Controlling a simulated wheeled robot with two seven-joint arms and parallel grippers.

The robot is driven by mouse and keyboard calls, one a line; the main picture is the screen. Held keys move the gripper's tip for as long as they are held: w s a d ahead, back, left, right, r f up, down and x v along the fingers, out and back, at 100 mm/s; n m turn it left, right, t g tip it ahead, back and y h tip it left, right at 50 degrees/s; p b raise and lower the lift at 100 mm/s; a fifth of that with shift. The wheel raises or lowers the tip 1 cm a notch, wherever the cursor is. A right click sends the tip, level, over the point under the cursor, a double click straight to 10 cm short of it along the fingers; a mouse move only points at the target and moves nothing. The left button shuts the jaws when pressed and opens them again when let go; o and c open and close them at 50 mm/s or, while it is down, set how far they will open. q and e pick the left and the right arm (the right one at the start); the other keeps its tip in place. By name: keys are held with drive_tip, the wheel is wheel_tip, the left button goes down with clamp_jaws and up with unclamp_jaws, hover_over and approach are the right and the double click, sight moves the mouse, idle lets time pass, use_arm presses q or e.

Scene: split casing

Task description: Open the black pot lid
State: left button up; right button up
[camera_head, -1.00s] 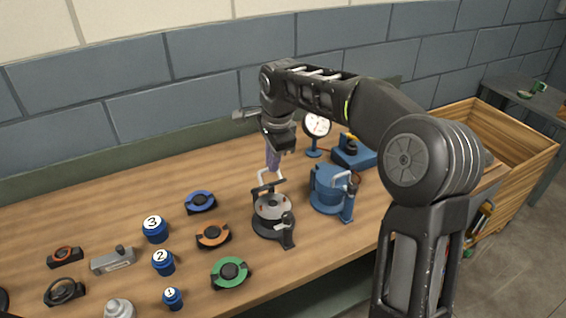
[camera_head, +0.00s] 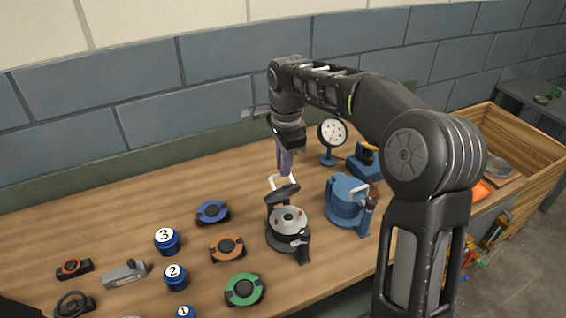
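The black pot (camera_head: 282,240) stands on the wooden bench with its grey inside showing. Its dark lid (camera_head: 284,194) is raised at the back rim and tilted, with a pale loop handle (camera_head: 279,181) on its far side. My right gripper (camera_head: 286,174) points down just behind the lid, its purplish fingertips at the top of the handle. The fingers overlap in this view, so I cannot tell whether they grip the handle. My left gripper is not in view.
A blue pot (camera_head: 347,205) stands right of the black pot, with a dial gauge (camera_head: 332,133) behind it. Orange (camera_head: 227,248), green (camera_head: 244,290) and blue (camera_head: 212,212) ring pieces and numbered blue knobs lie to the left. A wooden crate (camera_head: 543,165) is at the right.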

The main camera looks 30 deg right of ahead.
drive_tip(key=o, duration=0.4)
drive_tip(key=shift+s+f, duration=0.2)
drive_tip(key=shift+f, duration=0.3)
drive_tip(key=shift+s+f, duration=0.2)
drive_tip(key=shift+f, duration=0.25)
drive_tip(key=shift+c, duration=0.2)
drive_tip(key=shift+r, duration=0.1)
drive_tip(key=shift+w+r, duration=0.2)
drive_tip(key=shift+r, duration=0.35)
wheel_tip(320, 180, up, 8)
drive_tip(key=p, duration=0.1)
drive_tip(key=shift+s+f, duration=0.15)
drive_tip(key=shift+s, duration=0.25)
drive_tip(key=shift+c, duration=0.5)
